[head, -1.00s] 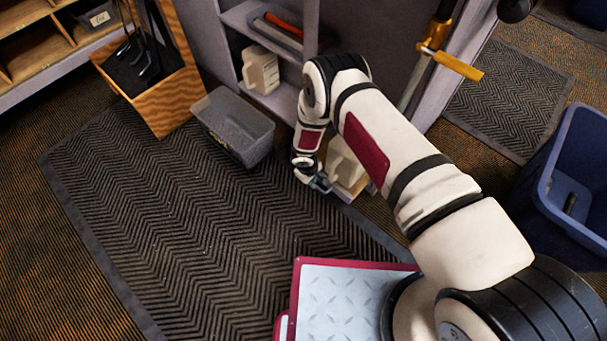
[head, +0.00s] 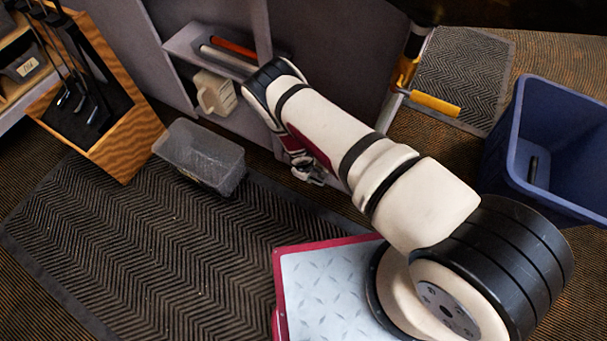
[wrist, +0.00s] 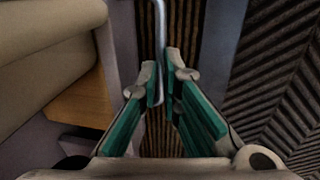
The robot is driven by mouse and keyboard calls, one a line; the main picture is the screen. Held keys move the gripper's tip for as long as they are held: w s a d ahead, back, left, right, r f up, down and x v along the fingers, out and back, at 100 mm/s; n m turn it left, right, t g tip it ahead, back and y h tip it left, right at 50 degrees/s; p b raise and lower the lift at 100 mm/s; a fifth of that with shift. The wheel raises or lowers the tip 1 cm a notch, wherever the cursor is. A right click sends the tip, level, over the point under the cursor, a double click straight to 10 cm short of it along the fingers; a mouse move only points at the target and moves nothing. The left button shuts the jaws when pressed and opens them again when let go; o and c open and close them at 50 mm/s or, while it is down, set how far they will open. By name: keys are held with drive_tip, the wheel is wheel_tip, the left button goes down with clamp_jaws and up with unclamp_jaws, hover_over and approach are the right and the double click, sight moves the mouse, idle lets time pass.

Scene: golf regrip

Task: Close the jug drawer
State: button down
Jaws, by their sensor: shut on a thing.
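My gripper (wrist: 160,80) is shut on a thin grey metal bar, which looks like the drawer handle (wrist: 158,25). The bar runs between the green-padded fingers in the wrist view. Left of the fingers is the wooden edge of the jug drawer (wrist: 82,105), with a large beige shape, likely a jug (wrist: 50,35), above it. In the head view my gripper (head: 313,175) is low beside the cabinet, partly covered by my arm. My arm hides the drawer there, so how far out it stands cannot be told.
The grey cabinet (head: 345,65) has shelves with another beige jug (head: 215,93) and red and grey rolls. A grey bin (head: 200,155) stands on the dark mat (head: 150,235). A wooden club stand (head: 130,140) is at left, a blue bin (head: 500,150) at right.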

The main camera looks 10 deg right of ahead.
drive_tip(key=shift+w+d, duration=0.2)
drive_tip(key=shift+w, duration=0.05)
drive_tip(key=c, duration=1.7)
unclamp_jaws()
drive_tip(key=shift+s+a+r, duration=0.1)
drive_tip(key=shift+a+r, duration=0.05)
drive_tip(key=shift+r, duration=0.3)
drive_tip(key=r, duration=0.3)
drive_tip(key=s+r, duration=0.1)
drive_tip(key=r, duration=0.3)
drive_tip(key=a+r, duration=0.1)
drive_tip(key=r, duration=0.2)
drive_tip(key=shift+s+r, duration=0.3)
drive_tip(key=shift+r, duration=0.1)
